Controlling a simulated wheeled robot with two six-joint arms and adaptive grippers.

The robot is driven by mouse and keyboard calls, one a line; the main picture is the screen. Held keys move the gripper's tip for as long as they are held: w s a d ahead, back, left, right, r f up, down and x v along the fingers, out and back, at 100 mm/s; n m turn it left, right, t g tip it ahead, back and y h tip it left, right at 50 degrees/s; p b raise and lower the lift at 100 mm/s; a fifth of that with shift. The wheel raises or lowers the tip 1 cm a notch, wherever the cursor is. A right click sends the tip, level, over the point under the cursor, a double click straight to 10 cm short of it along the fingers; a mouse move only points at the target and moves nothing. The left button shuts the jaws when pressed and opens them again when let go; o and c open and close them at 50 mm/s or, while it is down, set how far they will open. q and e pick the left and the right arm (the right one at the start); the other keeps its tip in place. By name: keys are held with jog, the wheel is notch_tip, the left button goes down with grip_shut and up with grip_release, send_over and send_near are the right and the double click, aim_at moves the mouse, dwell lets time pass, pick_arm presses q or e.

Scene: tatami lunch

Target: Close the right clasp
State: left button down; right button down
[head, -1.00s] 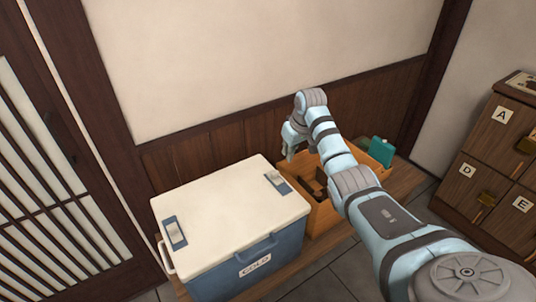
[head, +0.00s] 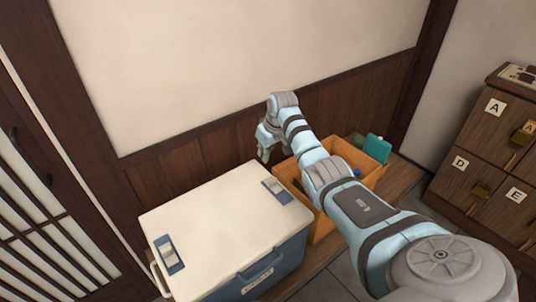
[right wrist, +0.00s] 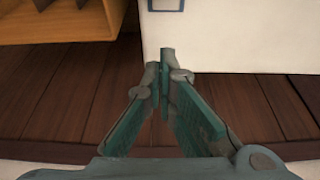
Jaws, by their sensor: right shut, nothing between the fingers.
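The cooler (head: 215,222) is blue with a white lid and a "COLD" label on its front. Its right clasp (head: 277,191) is a blue plate with a pale latch near the lid's right edge. I cannot tell whether the latch is closed. My right gripper (head: 263,155) is shut and empty, pointing down just behind the clasp near the lid's back edge, not touching the clasp. In the right wrist view the gripper (right wrist: 165,58) is over the lid's edge, and only a bit of the clasp's blue frame (right wrist: 166,8) shows at the top. My left gripper is out of view.
The left clasp (head: 168,255) is on the lid's left side. An orange wooden box (head: 318,228) with a teal item (head: 377,148) stands right of the cooler, partly under my right arm. A wood-panelled wall (head: 190,165) is close behind. A lettered cabinet (head: 478,150) stands at right.

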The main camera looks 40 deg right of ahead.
aim_at(273, 183)
jog(key=b+x, duration=0.3)
jog(key=x, duration=0.2)
jog(key=shift+s+f, duration=0.15)
jog(key=shift+f, duration=0.1)
jog(key=shift+f+b, duration=0.3)
jog(key=shift+f, duration=0.1)
jog(key=s+p, duration=0.2)
jog(key=shift+s+r+p, duration=0.35)
jog(key=shift+s, duration=0.55)
jog(key=shift+f, duration=0.1)
jog(key=shift+a, duration=0.1)
